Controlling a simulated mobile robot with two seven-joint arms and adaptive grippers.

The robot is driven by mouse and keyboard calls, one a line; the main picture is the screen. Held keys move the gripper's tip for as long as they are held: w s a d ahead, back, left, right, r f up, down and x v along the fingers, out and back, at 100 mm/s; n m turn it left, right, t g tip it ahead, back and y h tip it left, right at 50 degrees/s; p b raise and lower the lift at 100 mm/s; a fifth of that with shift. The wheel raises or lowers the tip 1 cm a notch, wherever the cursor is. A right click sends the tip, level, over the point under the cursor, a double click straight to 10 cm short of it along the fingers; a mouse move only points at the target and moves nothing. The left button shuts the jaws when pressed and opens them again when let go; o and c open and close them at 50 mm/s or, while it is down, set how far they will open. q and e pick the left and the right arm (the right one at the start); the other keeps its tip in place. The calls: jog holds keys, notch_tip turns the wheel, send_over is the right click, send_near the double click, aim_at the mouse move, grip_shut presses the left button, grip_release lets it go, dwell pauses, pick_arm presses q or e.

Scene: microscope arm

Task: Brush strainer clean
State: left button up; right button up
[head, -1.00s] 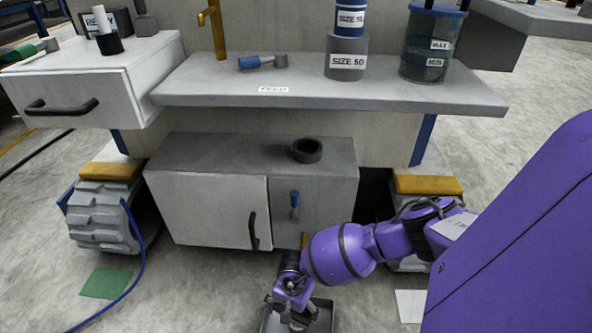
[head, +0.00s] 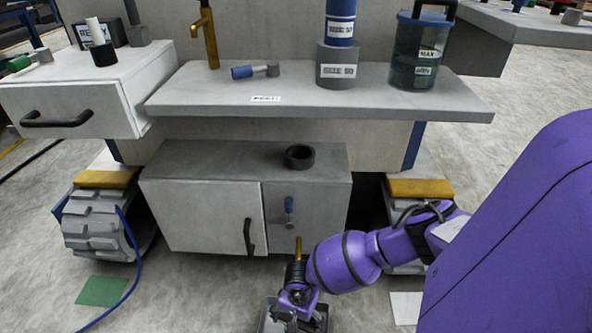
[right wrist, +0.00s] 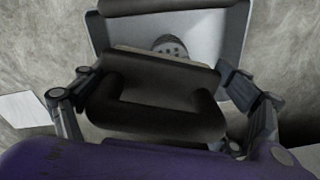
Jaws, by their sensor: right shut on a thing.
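My right gripper (head: 298,306) is low in front of the cabinet, over a grey tray (head: 264,318) on the floor. In the right wrist view, my right gripper (right wrist: 155,108) is shut on a dark block-like thing (right wrist: 150,88), which looks like the brush; a thin tan strip shows along its far edge. Beyond it, inside the grey tray (right wrist: 215,38), a dark round piece with small holes (right wrist: 168,44), likely the strainer, is partly hidden by the held thing. I cannot tell whether they touch. My left gripper is not in view.
A cabinet (head: 205,215) with a black handle stands just behind my right arm, with a black ring (head: 300,156) on top. A grey shelf (head: 200,92) above holds a blue-handled tool (head: 254,71) and a clear container (head: 417,55).

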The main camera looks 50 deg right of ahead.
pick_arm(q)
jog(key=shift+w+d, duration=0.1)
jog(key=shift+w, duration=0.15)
pick_arm(e)
jog(key=shift+r+p, duration=0.55)
jog(key=shift+r, duration=0.15)
notch_tip(320, 180, up, 3)
jog(key=shift+f+p, duration=0.2)
jog(key=shift+p, duration=0.7)
jog(key=shift+r+p, duration=1.05)
jog(key=shift+r, duration=0.5)
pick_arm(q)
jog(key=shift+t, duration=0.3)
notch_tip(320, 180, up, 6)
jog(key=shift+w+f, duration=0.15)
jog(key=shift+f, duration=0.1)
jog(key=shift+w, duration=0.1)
pick_arm(e)
jog(key=shift+f, duration=0.1)
